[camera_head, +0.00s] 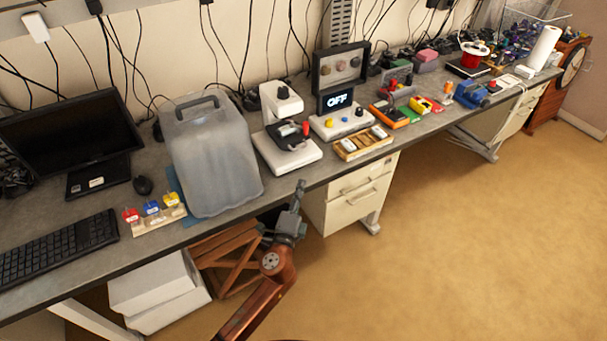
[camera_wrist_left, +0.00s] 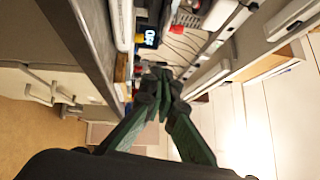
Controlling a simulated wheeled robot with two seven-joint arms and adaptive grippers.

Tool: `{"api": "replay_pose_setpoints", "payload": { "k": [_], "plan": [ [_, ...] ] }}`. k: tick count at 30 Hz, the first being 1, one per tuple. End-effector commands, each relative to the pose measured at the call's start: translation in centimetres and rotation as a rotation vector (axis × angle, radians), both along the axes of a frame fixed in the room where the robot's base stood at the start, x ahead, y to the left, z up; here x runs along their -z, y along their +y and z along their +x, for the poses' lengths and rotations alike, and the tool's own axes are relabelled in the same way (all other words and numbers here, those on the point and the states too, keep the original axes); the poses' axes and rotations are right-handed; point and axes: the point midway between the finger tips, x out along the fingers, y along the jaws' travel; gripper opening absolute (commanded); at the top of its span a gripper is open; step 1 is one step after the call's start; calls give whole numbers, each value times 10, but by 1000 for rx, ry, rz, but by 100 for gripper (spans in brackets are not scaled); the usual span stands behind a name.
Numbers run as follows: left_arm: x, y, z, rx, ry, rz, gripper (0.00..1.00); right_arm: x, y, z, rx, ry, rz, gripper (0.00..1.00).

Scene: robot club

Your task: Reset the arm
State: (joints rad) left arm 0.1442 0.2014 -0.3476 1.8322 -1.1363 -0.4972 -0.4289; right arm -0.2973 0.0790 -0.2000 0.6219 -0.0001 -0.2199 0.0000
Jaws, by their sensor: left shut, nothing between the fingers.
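My left arm comes in at the bottom of the head view, and its gripper (camera_head: 298,194) points up beside the front edge of the workbench (camera_head: 290,180). The gripper is shut and empty. In the left wrist view the gripper fingers (camera_wrist_left: 160,78) meet at the tips with nothing between them. The fingers are apart from the bench in the head view, as far as I can tell. My right gripper is in neither view.
White drawers (camera_head: 350,195) and a wooden crate (camera_head: 232,265) are below. The floor (camera_head: 460,240) at right is clear.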

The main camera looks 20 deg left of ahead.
Motion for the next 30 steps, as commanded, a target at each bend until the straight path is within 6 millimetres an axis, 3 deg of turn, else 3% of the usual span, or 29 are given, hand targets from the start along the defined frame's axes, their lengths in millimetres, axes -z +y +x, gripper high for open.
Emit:
{"api": "replay_pose_setpoints", "payload": {
  "k": [8, 11, 14, 20, 26, 30],
  "plan": [
    [3, 2, -5, -2, 4, -1, 0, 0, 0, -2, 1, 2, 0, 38],
    [23, 5, -2, -2, 39, -18, 0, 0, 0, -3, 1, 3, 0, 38],
    [66, 13, 1, -4, 116, -63, 0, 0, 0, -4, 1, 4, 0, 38],
    [192, 36, -8, -26, 330, -207, 0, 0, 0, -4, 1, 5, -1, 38],
    [325, 62, -47, -88, 547, -380, 0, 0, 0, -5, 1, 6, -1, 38],
    [415, 80, -95, -157, 691, -510, 0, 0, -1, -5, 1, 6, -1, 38]
  ]
}}
